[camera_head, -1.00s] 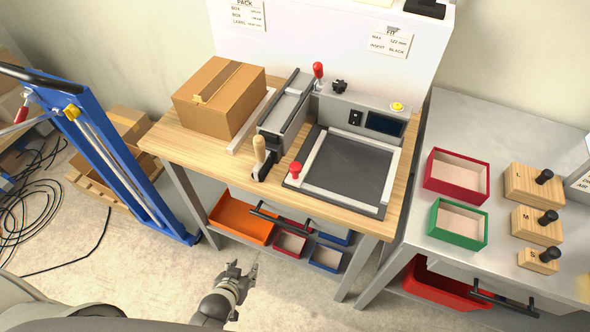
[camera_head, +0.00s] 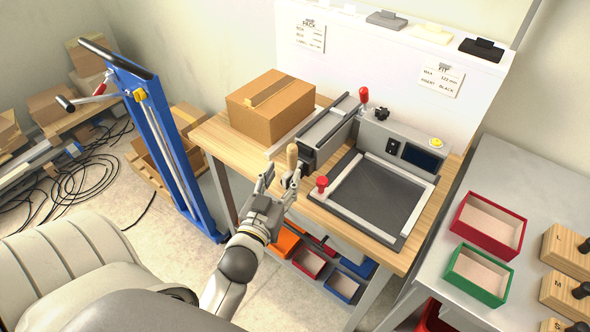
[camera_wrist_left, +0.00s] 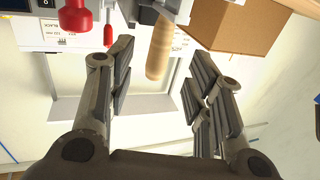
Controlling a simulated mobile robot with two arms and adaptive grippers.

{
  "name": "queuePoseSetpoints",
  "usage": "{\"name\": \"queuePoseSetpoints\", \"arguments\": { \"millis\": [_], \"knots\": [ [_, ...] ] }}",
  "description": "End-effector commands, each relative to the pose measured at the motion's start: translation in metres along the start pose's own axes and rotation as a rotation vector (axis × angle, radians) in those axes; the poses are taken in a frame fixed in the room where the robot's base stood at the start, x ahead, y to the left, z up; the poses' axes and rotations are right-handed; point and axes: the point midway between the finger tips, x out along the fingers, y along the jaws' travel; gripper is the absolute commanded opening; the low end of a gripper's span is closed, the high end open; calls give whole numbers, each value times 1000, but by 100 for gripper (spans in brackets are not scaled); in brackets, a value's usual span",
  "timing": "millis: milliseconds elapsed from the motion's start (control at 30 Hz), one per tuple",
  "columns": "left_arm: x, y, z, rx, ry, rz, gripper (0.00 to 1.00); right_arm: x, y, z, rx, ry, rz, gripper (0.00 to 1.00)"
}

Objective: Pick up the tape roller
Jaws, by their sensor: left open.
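The tape roller, with its upright light wooden handle (camera_head: 292,156), is at the front edge of the wooden bench, left of the red knob. Its lower part is hidden behind my left gripper (camera_head: 280,181) in the head view. The gripper is open and empty, with its fingers just in front of and below the handle. In the left wrist view the wooden handle (camera_wrist_left: 160,48) appears between the two spread fingers, toward their tips, with a visible gap on each side. I see no contact. My right gripper is not in view.
A cardboard box (camera_head: 271,106) stands on the bench behind the roller. A grey machine with a red knob (camera_head: 322,183) and a framed dark plate (camera_head: 382,194) is to the right. A blue lifting frame (camera_head: 165,150) stands at left. Coloured bins sit below the bench.

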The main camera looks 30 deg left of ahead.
Motion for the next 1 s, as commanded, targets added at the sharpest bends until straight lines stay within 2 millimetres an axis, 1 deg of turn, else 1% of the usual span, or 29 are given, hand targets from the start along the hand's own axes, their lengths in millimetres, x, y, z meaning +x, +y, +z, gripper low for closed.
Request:
{"name": "queuePoseSetpoints", "arguments": {
  "millis": [33,100,267,367,533,633,767,967,1000],
  "knots": [
    [8,0,-2,1,1,1,47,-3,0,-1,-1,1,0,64],
    [15,0,-1,0,0,0,47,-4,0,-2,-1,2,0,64],
    [24,0,-1,0,-2,0,47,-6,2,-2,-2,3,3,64],
    [32,0,-4,1,-2,0,47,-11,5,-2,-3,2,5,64],
    [56,-1,-10,2,-1,0,47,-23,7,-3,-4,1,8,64],
    [67,0,-7,1,-2,0,47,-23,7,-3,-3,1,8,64],
    [74,0,-6,-1,-3,0,47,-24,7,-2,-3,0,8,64],
    [74,0,-5,-1,-3,0,47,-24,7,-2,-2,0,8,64],
    [74,0,-5,-1,-3,0,45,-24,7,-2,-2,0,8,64]
  ]
}}
